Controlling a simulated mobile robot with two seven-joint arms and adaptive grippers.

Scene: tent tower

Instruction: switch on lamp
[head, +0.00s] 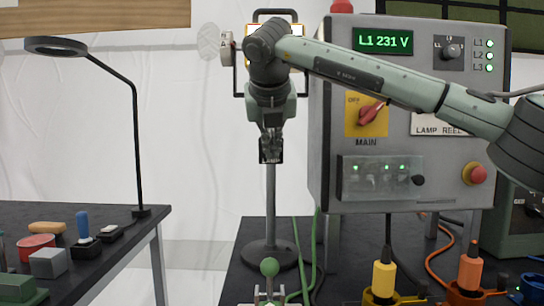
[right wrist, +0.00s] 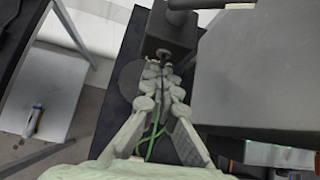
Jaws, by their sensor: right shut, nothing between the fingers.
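A work lamp (head: 299,42) with a dark frame stands on a pole (head: 270,200) behind my right arm, which hides most of its head; I cannot tell whether it is lit. A small dark box marked LAMP (head: 271,158) sits on the pole. My right gripper (head: 271,146) is shut and empty, pointing down just above the label. In the right wrist view the fingertips (right wrist: 158,70) meet close to a dark box (right wrist: 165,35); I cannot tell whether they touch it. My left gripper is not in view.
A grey control cabinet (head: 330,140) with a red MAIN switch (head: 371,113) stands close to the right of the pole. A left table (head: 105,225) holds a ring lamp (head: 56,46) and small parts. Green cables (head: 299,255) hang beside the pole; plugs (head: 384,275) stand in front.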

